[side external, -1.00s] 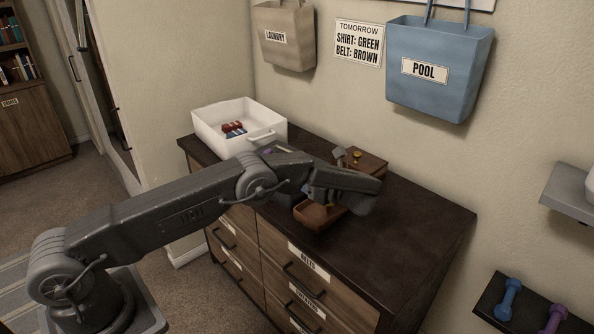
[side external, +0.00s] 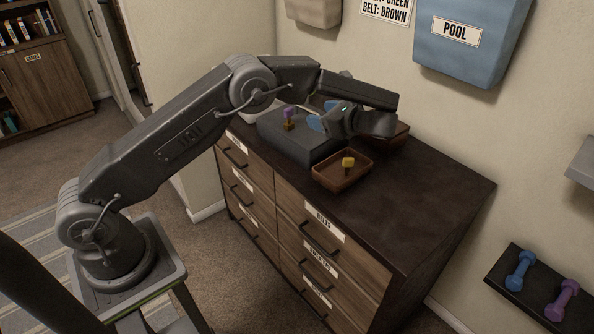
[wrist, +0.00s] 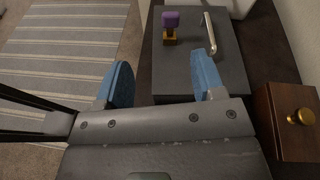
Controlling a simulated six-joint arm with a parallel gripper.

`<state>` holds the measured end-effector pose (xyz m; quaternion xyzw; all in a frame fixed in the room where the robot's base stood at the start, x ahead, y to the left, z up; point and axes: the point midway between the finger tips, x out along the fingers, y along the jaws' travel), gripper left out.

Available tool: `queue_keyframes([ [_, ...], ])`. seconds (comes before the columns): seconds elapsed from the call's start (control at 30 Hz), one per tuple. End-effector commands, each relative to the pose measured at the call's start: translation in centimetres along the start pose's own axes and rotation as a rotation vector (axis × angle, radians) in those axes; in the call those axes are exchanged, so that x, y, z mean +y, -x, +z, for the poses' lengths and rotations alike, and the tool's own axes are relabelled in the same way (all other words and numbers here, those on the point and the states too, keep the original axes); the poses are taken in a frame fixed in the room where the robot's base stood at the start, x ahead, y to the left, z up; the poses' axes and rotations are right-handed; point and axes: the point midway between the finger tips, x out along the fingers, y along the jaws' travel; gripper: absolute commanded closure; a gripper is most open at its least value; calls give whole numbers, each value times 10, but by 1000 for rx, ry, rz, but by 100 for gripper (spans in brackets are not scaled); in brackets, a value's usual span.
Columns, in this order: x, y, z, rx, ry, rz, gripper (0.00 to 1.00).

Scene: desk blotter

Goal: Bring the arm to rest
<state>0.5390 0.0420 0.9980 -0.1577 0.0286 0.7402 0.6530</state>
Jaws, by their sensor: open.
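My gripper (side external: 323,113) is above the dresser top, over the dark grey box. Its two blue fingertips are spread apart with nothing between them; they also show in the wrist view (wrist: 162,80). The dark grey box (side external: 296,144) stands on the dresser, and a small purple and gold piece (side external: 288,117) is on top of it. In the wrist view the box (wrist: 195,75) has a silver handle (wrist: 209,35) on top, to the right of the purple and gold piece (wrist: 170,27). My arm hides part of the dresser's back.
A brown tray (side external: 328,181) with a yellow block (side external: 348,162) sits in front of the gripper. A wooden box with a gold knob (wrist: 301,117) is beside the grey box. The dresser's right side (side external: 430,190) is clear. Blue and beige wall bags hang behind.

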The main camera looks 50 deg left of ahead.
Motion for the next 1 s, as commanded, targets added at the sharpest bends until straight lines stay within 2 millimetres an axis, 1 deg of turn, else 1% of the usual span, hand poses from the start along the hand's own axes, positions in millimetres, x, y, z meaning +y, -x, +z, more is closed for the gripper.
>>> queue_keyframes([
  [0.03, 6, 2, 21, 64, 49, 12, 38],
  [0.17, 28, 10, 59, 226, 174, 47, 38],
  [0.2, 36, 12, 69, 275, 214, 60, 38],
  [0.27, 50, 16, 85, 347, 277, 83, 38],
  [0.37, 76, 23, 109, 467, 386, 125, 38],
  [0.47, 104, 31, 129, 585, 501, 175, 38],
  [0.5, 117, 34, 136, 632, 548, 197, 38],
  [0.57, 136, 40, 145, 701, 618, 232, 38],
  [0.6, 149, 43, 151, 745, 667, 257, 38],
  [0.73, 192, 54, 164, 889, 828, 345, 38],
  [0.87, 234, 65, 171, 1028, 993, 447, 38],
  [0.9, 246, 69, 172, 1070, 1044, 481, 38],
  [1.0, 275, 76, 171, 1166, 1164, 567, 38],
])
